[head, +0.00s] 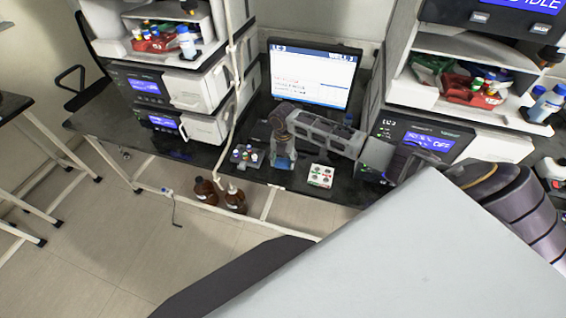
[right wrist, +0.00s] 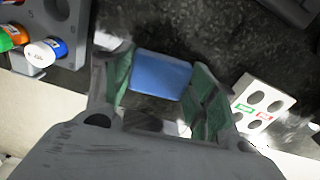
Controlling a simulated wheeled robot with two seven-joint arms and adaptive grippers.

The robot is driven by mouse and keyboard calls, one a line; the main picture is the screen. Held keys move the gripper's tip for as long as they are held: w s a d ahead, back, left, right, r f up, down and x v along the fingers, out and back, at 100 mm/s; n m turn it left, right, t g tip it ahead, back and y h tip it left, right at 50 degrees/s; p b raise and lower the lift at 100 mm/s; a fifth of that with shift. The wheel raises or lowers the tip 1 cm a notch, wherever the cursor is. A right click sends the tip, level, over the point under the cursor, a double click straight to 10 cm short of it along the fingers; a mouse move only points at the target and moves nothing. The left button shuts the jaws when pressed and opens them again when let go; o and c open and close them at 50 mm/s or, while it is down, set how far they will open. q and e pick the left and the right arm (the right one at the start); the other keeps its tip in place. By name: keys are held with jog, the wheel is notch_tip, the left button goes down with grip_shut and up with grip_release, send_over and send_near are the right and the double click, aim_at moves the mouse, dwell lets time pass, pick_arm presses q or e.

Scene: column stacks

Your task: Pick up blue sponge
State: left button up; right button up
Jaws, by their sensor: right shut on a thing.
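The blue sponge (right wrist: 160,76) shows in the right wrist view between the green-padded fingers of my right gripper (right wrist: 158,94). The gripper is shut on it, with one finger on each side. In the head view my right gripper (head: 283,158) points down over the dark bench, left of the small white holder. The sponge is mostly hidden there by the fingers. Whether it touches the bench is hard to tell. My left gripper is not in view.
A white holder with round holes (head: 320,176) stands close to the right of the gripper. A rack of colored-cap vials (head: 246,156) stands to its left. A monitor (head: 312,77) is behind, with instrument stacks on both sides. Brown bottles (head: 206,190) stand below the bench.

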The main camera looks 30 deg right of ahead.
aim_at(283, 161)
notch_tip(283, 161, up, 8)
jog(key=shift+r, duration=0.2)
jog(key=shift+o, duration=0.2)
dwell(0.5)
jog(key=shift+c, duration=0.9)
jog(key=shift+m, duration=0.4)
